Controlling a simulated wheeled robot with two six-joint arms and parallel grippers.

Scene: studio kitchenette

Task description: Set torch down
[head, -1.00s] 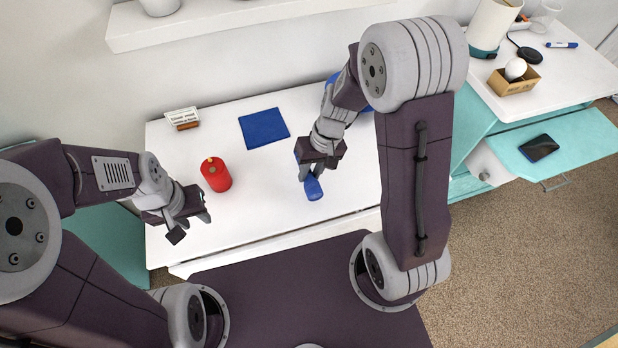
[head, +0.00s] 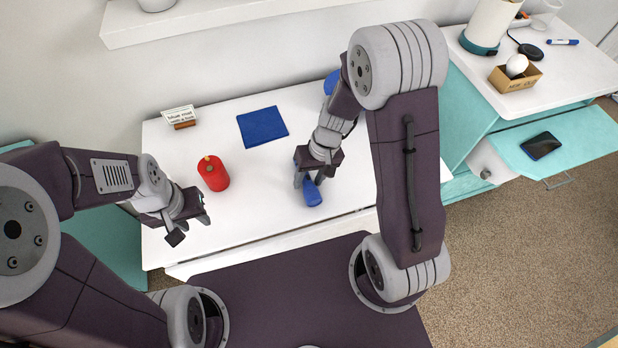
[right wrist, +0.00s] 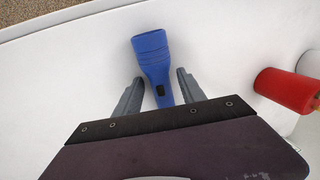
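A blue torch (head: 313,194) is at the front part of the white table (head: 265,205) in the head view, and looks to be lying on the tabletop. My right gripper (head: 308,184) is over its handle end. In the right wrist view the torch (right wrist: 152,52) points away from me, with its handle between the two fingers of the gripper (right wrist: 158,88). A gap shows on both sides of the handle, so the gripper is open around it. My left gripper (head: 191,225) is open and empty at the left of the table.
A red canister (head: 213,174) stands left of the torch and also shows in the right wrist view (right wrist: 286,91). The table between the canister and torch is clear.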

